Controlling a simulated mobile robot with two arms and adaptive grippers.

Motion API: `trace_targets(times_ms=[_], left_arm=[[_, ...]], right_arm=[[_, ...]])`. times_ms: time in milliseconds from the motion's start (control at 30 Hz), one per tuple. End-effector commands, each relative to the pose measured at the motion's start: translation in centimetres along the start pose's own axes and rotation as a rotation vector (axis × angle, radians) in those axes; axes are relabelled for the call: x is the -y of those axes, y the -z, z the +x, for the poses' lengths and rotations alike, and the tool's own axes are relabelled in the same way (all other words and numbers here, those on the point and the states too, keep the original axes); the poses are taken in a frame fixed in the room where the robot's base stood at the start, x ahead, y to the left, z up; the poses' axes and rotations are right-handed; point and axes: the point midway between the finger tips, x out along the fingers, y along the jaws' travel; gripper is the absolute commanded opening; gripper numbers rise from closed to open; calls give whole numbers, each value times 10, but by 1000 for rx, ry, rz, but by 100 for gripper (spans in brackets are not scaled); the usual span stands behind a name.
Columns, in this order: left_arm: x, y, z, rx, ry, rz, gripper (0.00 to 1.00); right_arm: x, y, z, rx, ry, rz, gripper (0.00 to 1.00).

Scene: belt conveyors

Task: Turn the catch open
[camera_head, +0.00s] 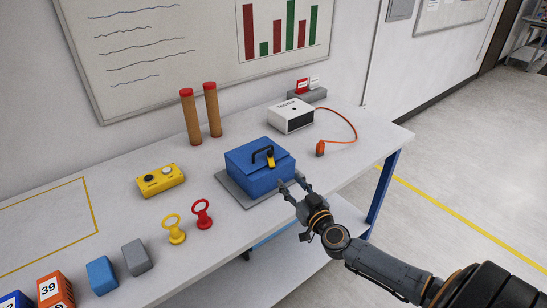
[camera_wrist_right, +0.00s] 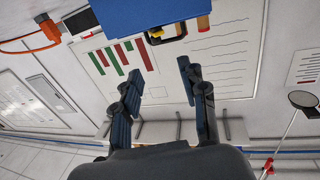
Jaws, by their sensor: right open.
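A blue box (camera_head: 258,168) with a black handle sits on a grey plate (camera_head: 233,192) on the table. In the right wrist view the blue box (camera_wrist_right: 140,14) fills part of the top edge, with a small yellow part (camera_wrist_right: 157,32) by the dark handle. My right gripper (camera_head: 294,184) is open and empty, just right of the box's front corner. In the right wrist view its two fingers (camera_wrist_right: 159,72) are spread apart, with nothing between them. I cannot tell the catch's exact angle. My left gripper is out of view.
A white tester box (camera_head: 291,116) with an orange cable and plug (camera_head: 320,148) stands behind right. A yellow button box (camera_head: 160,180), red ring (camera_head: 202,214) and yellow ring (camera_head: 174,229) are to the left. Two brown red-capped posts (camera_head: 201,114) stand at the back.

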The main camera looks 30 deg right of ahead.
Motion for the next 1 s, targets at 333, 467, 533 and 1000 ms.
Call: trace_targets(times_ms=[333, 467, 533, 1000], left_arm=[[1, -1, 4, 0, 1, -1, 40], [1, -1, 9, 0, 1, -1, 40], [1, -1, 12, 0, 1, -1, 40], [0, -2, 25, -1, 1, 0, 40]], right_arm=[[-8, 1, 44, -5, -25, 3, 43], [-8, -1, 71, -4, -23, 3, 43], [-8, 0, 86, -4, -23, 3, 43], [-8, 0, 138, 0, -20, 1, 43]])
